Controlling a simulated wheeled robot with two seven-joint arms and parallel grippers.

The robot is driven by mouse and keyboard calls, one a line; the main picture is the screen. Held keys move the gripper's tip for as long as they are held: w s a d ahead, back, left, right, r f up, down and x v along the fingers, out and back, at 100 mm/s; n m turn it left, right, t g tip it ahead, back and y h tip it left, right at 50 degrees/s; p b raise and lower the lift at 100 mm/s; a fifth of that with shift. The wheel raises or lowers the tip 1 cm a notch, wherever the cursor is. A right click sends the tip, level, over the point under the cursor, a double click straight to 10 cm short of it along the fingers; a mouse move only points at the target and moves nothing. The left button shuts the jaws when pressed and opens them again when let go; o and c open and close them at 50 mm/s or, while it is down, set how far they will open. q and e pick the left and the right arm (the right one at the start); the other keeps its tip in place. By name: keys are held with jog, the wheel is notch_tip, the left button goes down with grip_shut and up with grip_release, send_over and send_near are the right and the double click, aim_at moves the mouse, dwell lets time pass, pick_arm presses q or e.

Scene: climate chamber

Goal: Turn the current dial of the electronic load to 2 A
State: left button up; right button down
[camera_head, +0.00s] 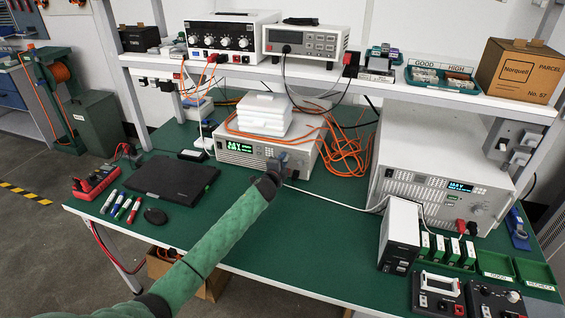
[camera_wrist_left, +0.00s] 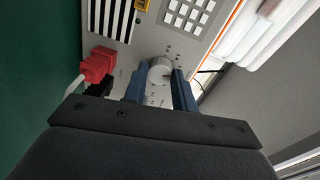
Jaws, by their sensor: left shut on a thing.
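The electronic load appears to be the grey bench instrument (camera_head: 236,160) with a green lit display (camera_head: 240,148); the digits are too small to read. My left gripper (camera_head: 279,165) is at the right part of its front panel. In the left wrist view, the blue fingers of my left gripper (camera_wrist_left: 160,88) are shut on a round pale dial (camera_wrist_left: 160,69), one finger on each side. Small marks surround the dial; its setting cannot be read. In the head view the gripper hides the dial. My right gripper is not in view.
White boxes (camera_head: 262,113) are stacked on the instrument. Loose orange cables (camera_head: 345,150) lie at its right. A red plug (camera_wrist_left: 102,62) sits near the left finger in the wrist view. A black laptop (camera_head: 172,178) lies to the left. A larger instrument (camera_head: 425,165) stands to the right.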

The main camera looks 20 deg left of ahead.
pick_arm(q)
jog(key=o, duration=1)
jog(key=shift+s+f, duration=0.1)
jog(key=shift+s, duration=0.4)
jog(key=s+b, duration=0.1)
jog(key=s, duration=0.5)
jog(key=shift+s+a+r+b, duration=0.15)
jog(key=shift+s+r+b, duration=0.1)
jog(key=shift+s+b, duration=0.1)
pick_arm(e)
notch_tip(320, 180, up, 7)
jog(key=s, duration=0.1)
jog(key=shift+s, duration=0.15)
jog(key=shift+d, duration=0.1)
